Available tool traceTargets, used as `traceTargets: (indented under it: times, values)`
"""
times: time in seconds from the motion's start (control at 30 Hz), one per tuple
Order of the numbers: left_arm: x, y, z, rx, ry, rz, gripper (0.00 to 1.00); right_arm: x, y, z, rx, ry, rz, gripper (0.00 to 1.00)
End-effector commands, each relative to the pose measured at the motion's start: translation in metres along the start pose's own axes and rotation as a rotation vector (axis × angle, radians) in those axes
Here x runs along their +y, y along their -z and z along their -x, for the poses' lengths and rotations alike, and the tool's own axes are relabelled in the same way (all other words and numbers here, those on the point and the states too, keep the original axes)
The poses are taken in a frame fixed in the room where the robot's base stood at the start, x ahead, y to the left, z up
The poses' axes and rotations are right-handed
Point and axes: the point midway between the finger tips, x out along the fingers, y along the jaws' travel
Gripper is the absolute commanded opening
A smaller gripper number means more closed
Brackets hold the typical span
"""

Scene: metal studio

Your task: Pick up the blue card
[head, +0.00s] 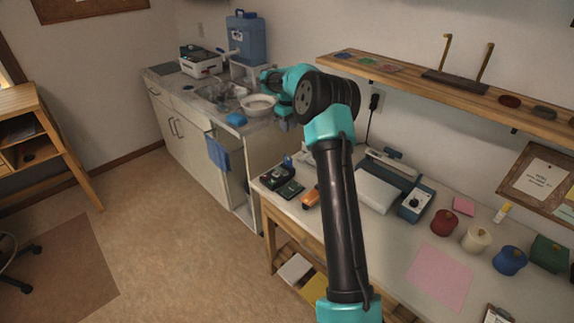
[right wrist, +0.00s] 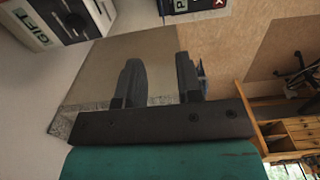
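I cannot make out a blue card for certain in either view. My right gripper is at the end of the teal and black arm, near the counter's right end in the head view, where its fingers are too small to tell apart. In the right wrist view my right gripper (right wrist: 160,80) has its two dark fingers apart with nothing between them. A bluish piece (right wrist: 204,78) shows partly behind the right-hand finger, and I cannot tell what it is. My left gripper is not in view.
A blue cloth (head: 218,152) hangs at the counter's front. A white bowl (head: 258,104) and blue water jug (head: 246,40) stand there. The worktable holds a pink sheet (head: 440,276), a red pot (head: 445,222) and a blue pot (head: 509,260). A wooden shelf (head: 470,92) runs above it.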

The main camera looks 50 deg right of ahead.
Motion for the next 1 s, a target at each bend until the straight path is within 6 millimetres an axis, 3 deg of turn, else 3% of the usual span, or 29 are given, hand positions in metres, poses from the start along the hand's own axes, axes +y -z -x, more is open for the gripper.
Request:
traceTargets:
  times: [0.37,1.0]
  values:
    - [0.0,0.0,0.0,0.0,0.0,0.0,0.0,-0.001,0.0,-0.009,-0.002,0.002,0.0,0.33]
    - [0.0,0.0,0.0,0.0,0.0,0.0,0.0,-0.001,0.0,-0.112,-0.002,0.002,0.001,0.33]
